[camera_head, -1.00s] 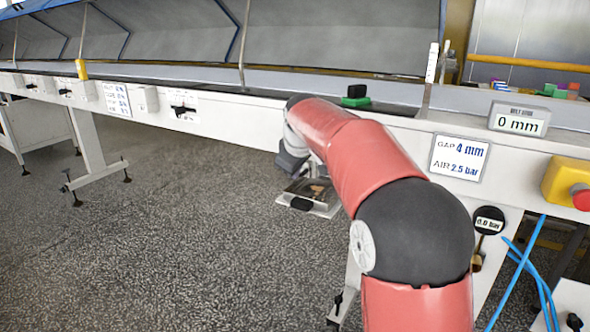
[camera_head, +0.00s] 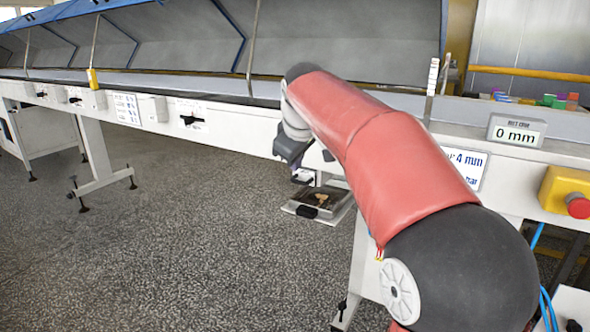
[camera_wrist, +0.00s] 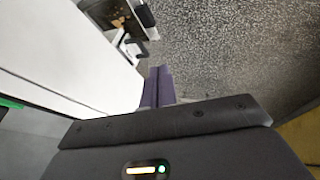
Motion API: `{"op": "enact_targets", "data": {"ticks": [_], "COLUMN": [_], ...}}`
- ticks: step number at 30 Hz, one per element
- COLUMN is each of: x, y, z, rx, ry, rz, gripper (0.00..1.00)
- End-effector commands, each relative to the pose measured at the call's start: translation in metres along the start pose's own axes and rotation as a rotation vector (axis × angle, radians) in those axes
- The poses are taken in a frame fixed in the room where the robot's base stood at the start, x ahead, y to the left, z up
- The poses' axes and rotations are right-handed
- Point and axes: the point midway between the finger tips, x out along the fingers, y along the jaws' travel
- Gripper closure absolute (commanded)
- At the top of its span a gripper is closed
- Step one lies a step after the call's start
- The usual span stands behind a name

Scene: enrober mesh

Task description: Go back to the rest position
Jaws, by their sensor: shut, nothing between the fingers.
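My gripper shows in the wrist view (camera_wrist: 158,75) as two purple-grey fingers pressed together, with nothing between them. In the head view my red arm reaches forward, and the dark wrist hangs at the front edge of the long white machine (camera_head: 225,117). The fingertips are hard to make out there. In the wrist view the fingers point down along the machine's white side panel (camera_wrist: 75,50), with the grey floor (camera_wrist: 230,40) to the right.
A low tray (camera_head: 318,207) with a dark top and a brown patch lies below the wrist. A 0 mm display (camera_head: 516,131) and a red stop button on a yellow box (camera_head: 562,192) are at right. Blue hoses (camera_head: 546,305) hang below. Open floor (camera_head: 200,250) lies left.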

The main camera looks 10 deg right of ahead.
Motion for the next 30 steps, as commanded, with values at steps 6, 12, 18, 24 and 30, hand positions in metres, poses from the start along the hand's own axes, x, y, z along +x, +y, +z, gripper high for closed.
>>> {"op": "enact_targets", "data": {"ticks": [6, 12, 18, 24, 30], "x": [-0.021, -0.051, -0.06, -0.049, -0.039], "y": [-0.012, -0.063, -0.134, -0.197, -0.223], "z": [0.022, 0.102, 0.198, 0.271, 0.299], "rx": [0.058, 0.268, 0.515, 0.709, 0.788], "ry": [-0.006, -0.028, -0.052, -0.07, -0.08], "rz": [-0.003, -0.011, -0.022, -0.032, -0.035], "gripper": [1.0, 1.0, 1.0, 1.0, 1.0]}}
